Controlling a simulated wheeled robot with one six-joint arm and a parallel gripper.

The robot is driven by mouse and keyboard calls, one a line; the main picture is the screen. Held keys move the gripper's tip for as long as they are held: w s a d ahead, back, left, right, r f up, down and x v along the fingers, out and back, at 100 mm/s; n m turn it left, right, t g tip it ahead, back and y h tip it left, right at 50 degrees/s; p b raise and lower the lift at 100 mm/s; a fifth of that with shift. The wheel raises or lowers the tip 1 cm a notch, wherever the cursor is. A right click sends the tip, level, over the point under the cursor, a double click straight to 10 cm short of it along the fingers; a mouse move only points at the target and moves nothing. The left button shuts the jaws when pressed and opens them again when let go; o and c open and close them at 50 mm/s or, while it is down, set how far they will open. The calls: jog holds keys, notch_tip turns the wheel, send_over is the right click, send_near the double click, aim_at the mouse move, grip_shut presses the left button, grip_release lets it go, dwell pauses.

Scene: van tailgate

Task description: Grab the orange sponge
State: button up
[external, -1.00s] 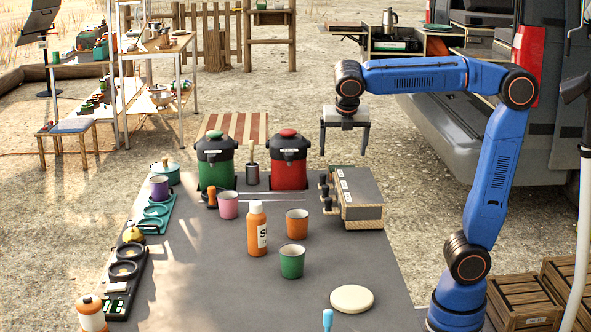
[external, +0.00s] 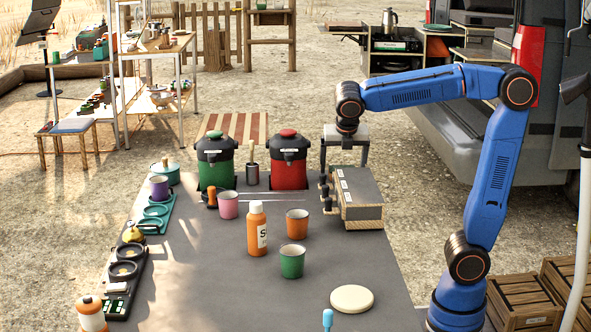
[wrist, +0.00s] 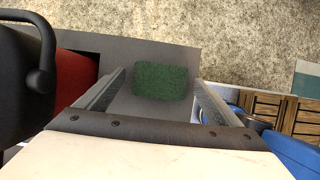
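My gripper (external: 343,162) is open and points down at the far right of the grey table, just behind the dark box with knobs. In the wrist view my gripper (wrist: 159,82) has its two fingers spread, with a dark green rectangular pad (wrist: 160,81) lying between and below them. The fingers do not appear to touch the pad. Only its green top shows; no orange side is visible, so I cannot tell for sure that it is the sponge. In the external view the box and gripper largely hide that spot.
A red lidded container (external: 288,160) stands close left of my gripper, with a green one (external: 215,160) beyond. The dark knobbed box (external: 360,200) is just in front. An orange bottle (external: 257,230) and several cups stand mid-table. The front middle is mostly clear.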

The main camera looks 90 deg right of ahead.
jog(key=c, duration=1)
